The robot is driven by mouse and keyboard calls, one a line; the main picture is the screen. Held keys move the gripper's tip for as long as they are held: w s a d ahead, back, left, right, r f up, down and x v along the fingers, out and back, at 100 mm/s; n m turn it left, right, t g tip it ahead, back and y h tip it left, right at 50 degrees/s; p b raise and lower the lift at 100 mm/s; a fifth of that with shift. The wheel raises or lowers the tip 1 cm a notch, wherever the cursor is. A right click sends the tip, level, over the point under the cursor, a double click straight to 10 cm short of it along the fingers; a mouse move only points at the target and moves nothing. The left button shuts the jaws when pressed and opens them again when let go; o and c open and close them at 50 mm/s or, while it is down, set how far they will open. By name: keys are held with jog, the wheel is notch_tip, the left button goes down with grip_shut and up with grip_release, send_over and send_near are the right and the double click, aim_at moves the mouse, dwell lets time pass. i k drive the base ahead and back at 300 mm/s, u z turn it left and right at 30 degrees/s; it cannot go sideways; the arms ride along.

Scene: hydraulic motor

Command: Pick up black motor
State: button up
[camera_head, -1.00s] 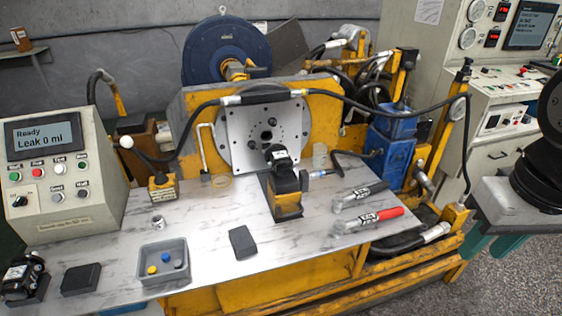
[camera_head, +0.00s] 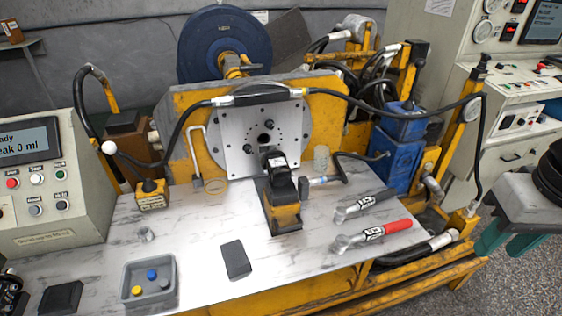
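A black motor (camera_head: 11,293) sits at the lower left corner of the table, cut off by the picture's left edge, so only part of it shows. Another black motor-like unit (camera_head: 279,165) stands upright at the middle of the table, on top of a yellow and black block (camera_head: 283,214), in front of the grey round-holed plate (camera_head: 240,142). I cannot tell from the picture which of the two is meant.
The marbled table (camera_head: 200,275) holds a grey tray (camera_head: 130,300) with small coloured parts, two dark flat blocks (camera_head: 236,260) (camera_head: 62,298), and black-handled (camera_head: 372,200) and red-handled (camera_head: 385,230) torque wrenches. The "Leak 0 ml" panel (camera_head: 60,215) stands at left. A hose (camera_head: 180,140) arches over the plate.

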aim_at(274, 163)
jog(key=u, duration=0.3)
jog(key=i, duration=0.35)
jog(key=z, duration=0.1)
jog(key=k, duration=1.25)
jog(key=u, duration=0.1)
jog(key=i, duration=0.4)
jog(key=u, duration=0.8)
jog(key=i, duration=1.2)
jog(key=z, duration=0.35)
